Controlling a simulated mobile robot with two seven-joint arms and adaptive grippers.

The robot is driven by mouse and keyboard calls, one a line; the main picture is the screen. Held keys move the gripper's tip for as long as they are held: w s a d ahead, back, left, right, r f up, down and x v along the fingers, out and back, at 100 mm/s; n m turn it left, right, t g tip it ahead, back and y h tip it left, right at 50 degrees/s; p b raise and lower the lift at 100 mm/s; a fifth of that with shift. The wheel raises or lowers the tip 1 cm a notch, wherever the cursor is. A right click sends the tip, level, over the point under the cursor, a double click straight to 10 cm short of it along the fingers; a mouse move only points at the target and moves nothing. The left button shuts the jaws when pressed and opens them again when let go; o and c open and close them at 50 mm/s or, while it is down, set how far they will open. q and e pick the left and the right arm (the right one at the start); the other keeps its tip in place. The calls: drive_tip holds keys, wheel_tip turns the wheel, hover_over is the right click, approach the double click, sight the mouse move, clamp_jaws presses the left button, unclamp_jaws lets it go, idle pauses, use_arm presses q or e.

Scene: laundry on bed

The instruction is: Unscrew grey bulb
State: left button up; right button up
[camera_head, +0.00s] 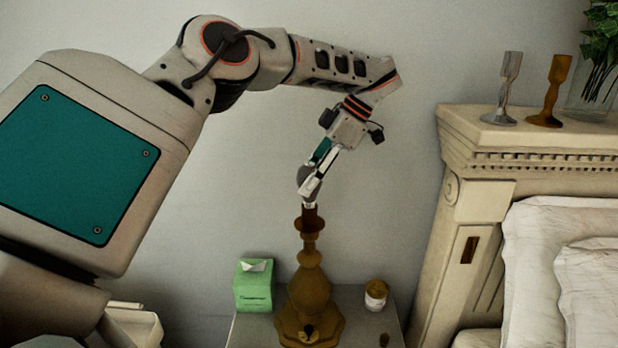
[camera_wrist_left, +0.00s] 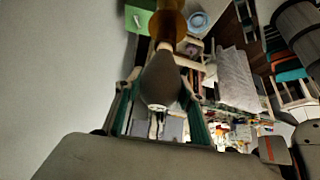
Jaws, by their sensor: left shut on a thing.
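The grey bulb (camera_head: 304,180) sits at the top of a brown-gold lamp base (camera_head: 309,288) on the nightstand. The bulb's narrow end meets the lamp's top opening; I cannot tell whether its thread is still engaged. My left gripper (camera_head: 311,184) comes down from above, tilted, with its fingers shut on the bulb. In the left wrist view the grey bulb (camera_wrist_left: 160,78) lies between the two green-sided fingers, with the lamp (camera_wrist_left: 168,22) beyond it. My right gripper is not in view.
On the nightstand (camera_head: 250,330), a green tissue box (camera_head: 253,287) stands left of the lamp and a small jar (camera_head: 376,295) right of it. The headboard (camera_head: 455,130) bears a silver candlestick (camera_head: 507,90), a gold candlestick (camera_head: 553,92) and a vase. Pillows lie below.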

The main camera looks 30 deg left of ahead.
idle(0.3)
use_arm(q)
drive_tip(key=shift+n+g+h, duration=0.7)
drive_tip(key=shift+n+h, duration=0.1)
drive_tip(key=shift+n, duration=1)
drive_tip(key=o, duration=0.9)
